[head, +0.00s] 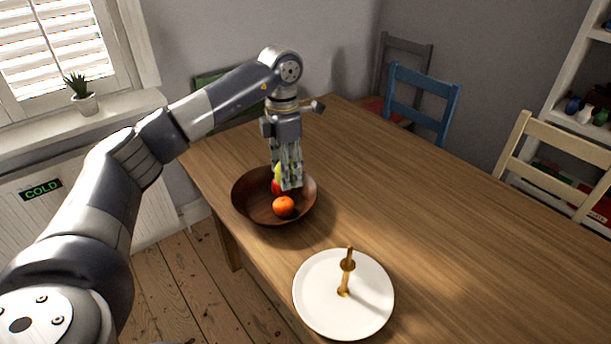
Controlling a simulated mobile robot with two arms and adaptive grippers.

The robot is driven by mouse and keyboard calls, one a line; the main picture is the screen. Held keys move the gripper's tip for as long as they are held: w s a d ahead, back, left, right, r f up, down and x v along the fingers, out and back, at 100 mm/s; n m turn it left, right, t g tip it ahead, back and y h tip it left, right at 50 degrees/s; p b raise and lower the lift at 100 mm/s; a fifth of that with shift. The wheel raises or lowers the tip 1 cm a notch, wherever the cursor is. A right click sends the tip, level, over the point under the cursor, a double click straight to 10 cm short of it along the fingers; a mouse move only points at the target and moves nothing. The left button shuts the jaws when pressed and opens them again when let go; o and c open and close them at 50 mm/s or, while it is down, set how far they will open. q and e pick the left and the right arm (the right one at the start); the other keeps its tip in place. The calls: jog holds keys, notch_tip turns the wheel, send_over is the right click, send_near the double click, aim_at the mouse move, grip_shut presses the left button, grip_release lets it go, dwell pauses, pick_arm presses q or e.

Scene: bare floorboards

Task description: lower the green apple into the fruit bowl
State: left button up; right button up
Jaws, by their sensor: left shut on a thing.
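The fruit bowl (243,207) is dark brown wood and stands near the table's left edge in the head view. My left gripper (288,178) points down over the bowl, its fingertips at about rim height. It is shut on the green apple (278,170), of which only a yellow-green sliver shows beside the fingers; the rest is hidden. An orange fruit (283,206) lies in the bowl just below the fingertips. I cannot tell whether the apple touches the other fruit. My right gripper is not in view.
A white plate with an upright golden-brown stand (313,301) is in front of the bowl on the wooden table (450,230). The tabletop to the right is clear. A blue chair (424,97) and a cream chair (560,140) stand along the far side.

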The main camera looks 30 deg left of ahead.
pick_arm(q)
jog(key=w+a+f, duration=0.1)
jog(key=a+f, duration=0.2)
jog(key=a, duration=0.4)
jog(key=w+a+f+b, duration=0.1)
jog(key=a+f, duration=0.3)
jog(key=a, duration=0.2)
jog(key=shift+w+a, duration=0.25)
jog(key=shift+a, duration=0.15)
jog(key=shift+f, duration=0.1)
jog(key=shift+f, duration=0.15)
jog(key=shift+f+b, duration=0.95)
jog(key=shift+f, duration=1.4)
jog(key=shift+f+b, duration=0.5)
jog(key=shift+f, duration=0.45)
jog(key=shift+f+b, duration=0.6)
jog(key=shift+f, duration=0.6)
